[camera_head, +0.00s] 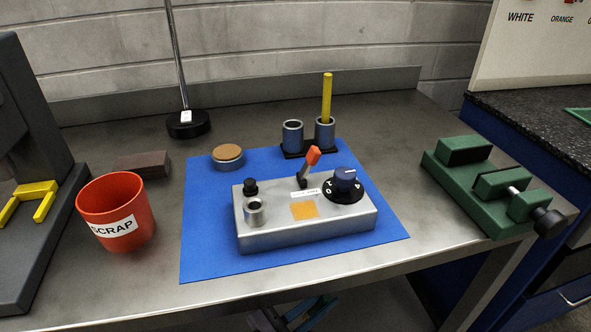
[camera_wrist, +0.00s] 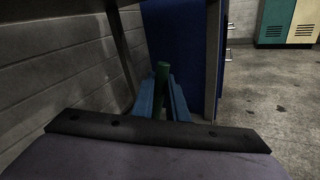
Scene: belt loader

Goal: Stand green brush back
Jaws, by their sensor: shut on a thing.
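My gripper (camera_wrist: 164,92) shows in the wrist view with its blue fingers shut on the green brush (camera_wrist: 162,72). The green end stands out between and beyond the fingertips; the rest of it is hidden. In the head view, part of my gripper shows low at the bottom edge, below the table front. A two-cup metal holder stands at the back of the blue mat. Its left cup (camera_head: 292,136) looks empty. Its right cup (camera_head: 325,134) holds a yellow stick (camera_head: 327,97) upright.
A grey control box (camera_head: 306,232) with an orange-tipped lever and dark knob (camera_head: 345,181) stands before the holder on the blue mat (camera_head: 207,253). A red scrap cup (camera_head: 117,212) is left, a green vise (camera_head: 488,188) right. A round tan-topped tin (camera_head: 228,157) is left of the holder.

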